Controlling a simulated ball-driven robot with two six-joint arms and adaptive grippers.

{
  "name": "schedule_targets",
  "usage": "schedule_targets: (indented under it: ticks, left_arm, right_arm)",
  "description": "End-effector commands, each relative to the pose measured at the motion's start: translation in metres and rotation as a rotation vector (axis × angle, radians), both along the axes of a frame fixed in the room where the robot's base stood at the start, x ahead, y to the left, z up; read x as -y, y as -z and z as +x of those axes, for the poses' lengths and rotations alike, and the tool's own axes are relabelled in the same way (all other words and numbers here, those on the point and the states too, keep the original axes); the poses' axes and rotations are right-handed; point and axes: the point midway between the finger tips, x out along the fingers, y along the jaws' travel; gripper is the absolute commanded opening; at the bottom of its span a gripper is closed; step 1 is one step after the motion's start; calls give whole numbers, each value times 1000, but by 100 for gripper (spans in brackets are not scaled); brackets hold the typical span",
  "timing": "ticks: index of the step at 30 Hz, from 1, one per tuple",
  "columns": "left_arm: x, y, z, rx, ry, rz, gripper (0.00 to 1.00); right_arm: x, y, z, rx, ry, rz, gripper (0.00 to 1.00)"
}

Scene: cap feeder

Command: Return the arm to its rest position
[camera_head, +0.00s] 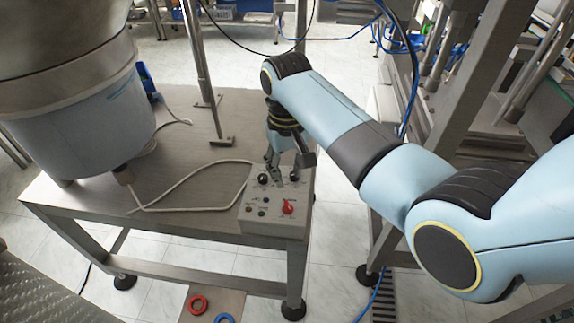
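My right arm comes in from the right edge and reaches across to the metal table. My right gripper (279,180) points down over the back part of the grey control box (272,221). Its fingertips are close to the box's top, among the knobs. I cannot tell whether they touch the box or how far apart they are. A red knob (288,207) and several small buttons show on the box in front of the gripper. My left gripper is not in view.
A large feeder bowl (80,110) stands on the table (190,225) at the left. A pale cable (185,183) runs from it to the box. A thin metal post (205,70) rises behind. Metal framing (440,130) stands at the right. A red ring (198,304) lies low in front.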

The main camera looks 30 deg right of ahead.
Motion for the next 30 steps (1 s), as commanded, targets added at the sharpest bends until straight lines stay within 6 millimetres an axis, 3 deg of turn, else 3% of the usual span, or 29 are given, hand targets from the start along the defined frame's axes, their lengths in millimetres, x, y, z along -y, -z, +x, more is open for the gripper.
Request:
schedule_targets:
  ticks: [6,20,23,25,30]
  left_arm:
    - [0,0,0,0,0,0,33]
    - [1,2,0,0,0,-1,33]
    - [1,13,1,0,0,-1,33]
    - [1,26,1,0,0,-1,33]
    - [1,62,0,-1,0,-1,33]
  right_arm:
    - [0,-9,-1,-1,0,0,33]
    - [0,-5,-3,-5,0,1,33]
    - [1,19,-19,-35,1,-2,33]
    - [5,50,-41,-78,2,-7,33]
    - [16,152,-124,-229,3,-24,33]
